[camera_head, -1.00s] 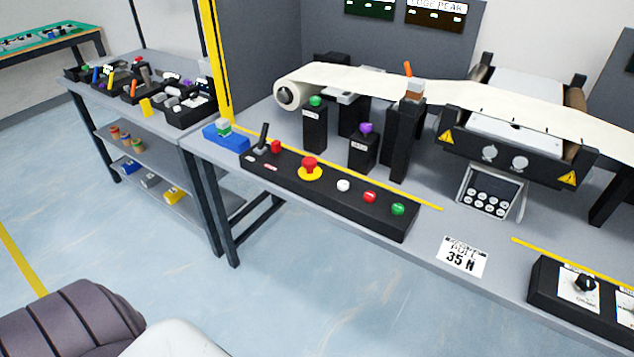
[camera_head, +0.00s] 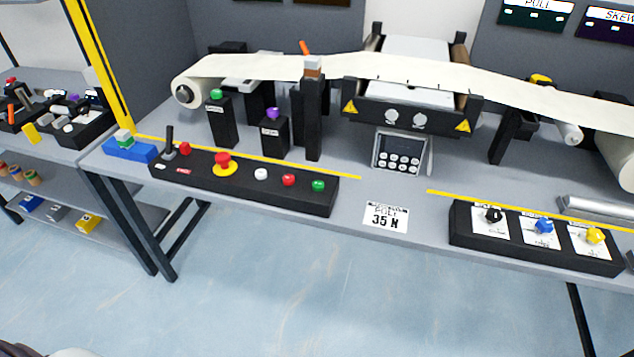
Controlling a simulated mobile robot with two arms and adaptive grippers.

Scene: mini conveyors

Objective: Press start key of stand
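A black control box (camera_head: 215,192) lies along the front of the grey bench. It carries a black lever (camera_head: 169,143), a small red switch (camera_head: 185,149), a red mushroom button on a yellow ring (camera_head: 223,164), a white button (camera_head: 261,174), a red button (camera_head: 289,180) and a green button (camera_head: 318,186). A keypad stand (camera_head: 400,153) with several light round keys stands right of the box, below the roller machine. Its key labels are too small to read. Neither of my grippers is in view.
A knob box (camera_head: 535,244) with black, blue and yellow knobs sits at the bench's front right. A "35 N" card (camera_head: 385,217) lies between the boxes. Black posts (camera_head: 274,133) stand behind the control box. A paper web (camera_head: 270,69) runs above. Floor in front is clear.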

